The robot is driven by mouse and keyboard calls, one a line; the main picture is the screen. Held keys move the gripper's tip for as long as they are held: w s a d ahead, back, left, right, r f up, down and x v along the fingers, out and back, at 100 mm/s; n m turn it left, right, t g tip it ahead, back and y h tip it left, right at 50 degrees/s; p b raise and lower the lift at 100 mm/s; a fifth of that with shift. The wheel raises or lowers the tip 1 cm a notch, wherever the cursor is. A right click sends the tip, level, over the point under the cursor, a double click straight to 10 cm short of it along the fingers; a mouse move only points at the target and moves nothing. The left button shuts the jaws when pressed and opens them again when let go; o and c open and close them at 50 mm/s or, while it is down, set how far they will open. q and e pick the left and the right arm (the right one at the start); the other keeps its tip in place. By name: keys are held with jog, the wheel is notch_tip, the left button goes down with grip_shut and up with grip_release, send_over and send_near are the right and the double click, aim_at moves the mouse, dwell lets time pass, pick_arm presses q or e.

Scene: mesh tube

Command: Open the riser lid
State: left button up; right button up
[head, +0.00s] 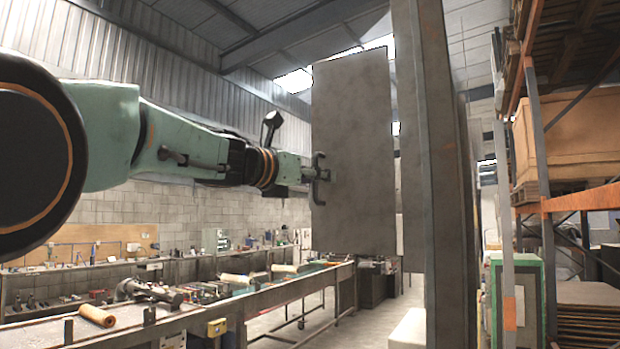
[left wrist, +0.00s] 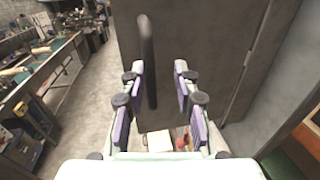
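The riser lid (head: 352,150) is a tall, flat grey panel standing upright beside a tall grey column (head: 440,160) in the head view. In the left wrist view the lid (left wrist: 200,35) fills the upper middle, with a dark vertical bar handle (left wrist: 149,60) on its left part. My left gripper (head: 320,181) is at the lid's left edge in the head view. In the left wrist view my left gripper (left wrist: 160,85) has its fingers apart, with the handle between them, closer to the left finger. Contact with the handle cannot be told. My right gripper is not in view.
A long workbench (head: 270,298) with tools and rolls runs along the left. Orange racking (head: 580,198) with a large box stands at the right. A pale block (head: 408,330) sits low in front of the column. Open floor (left wrist: 95,85) lies left of the lid.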

pick_arm(q)
jog(key=shift+o, duration=0.6)
jog(key=shift+s+d+r, duration=0.1)
jog(key=shift+s+d, duration=0.1)
jog(key=shift+d, duration=0.1)
jog(key=shift+a, duration=0.3)
jog(key=v, duration=0.7)
jog(key=shift+s, duration=0.2)
jog(key=shift+a, duration=0.2)
